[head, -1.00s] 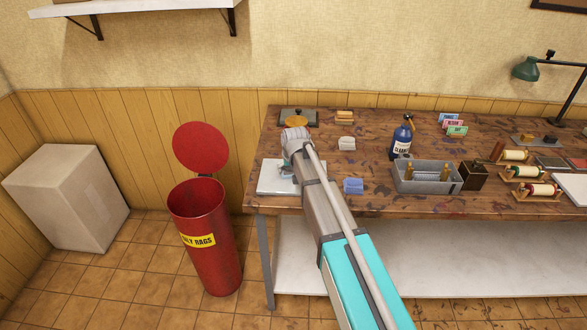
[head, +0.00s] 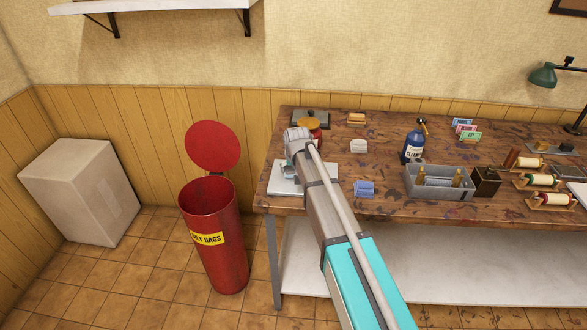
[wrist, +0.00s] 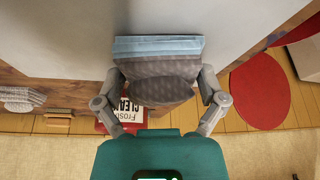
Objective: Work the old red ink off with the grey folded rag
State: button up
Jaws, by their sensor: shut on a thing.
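My gripper (wrist: 160,80) is shut on the grey folded rag (wrist: 158,68), which shows a textured grey face and a pale blue-grey layered edge in the wrist view. The rag is over or against a pale slab (wrist: 225,20); I cannot tell whether it touches. In the head view the white slab (head: 281,186) lies at the table's left end, partly hidden by my arm. No red ink can be made out on its visible part.
A red-sided jar (head: 316,136) with an orange lid stands behind my wrist. A blue folded rag (head: 364,188), a white folded rag (head: 359,146) and a blue bottle (head: 413,147) are to the right. A red bin (head: 214,240) stands left of the table.

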jog(key=shift+r+p, duration=2.7)
jog(key=shift+r, duration=0.2)
jog(key=shift+r, duration=0.1)
jog(key=shift+r+p, duration=1.4)
jog(key=shift+p, duration=0.1)
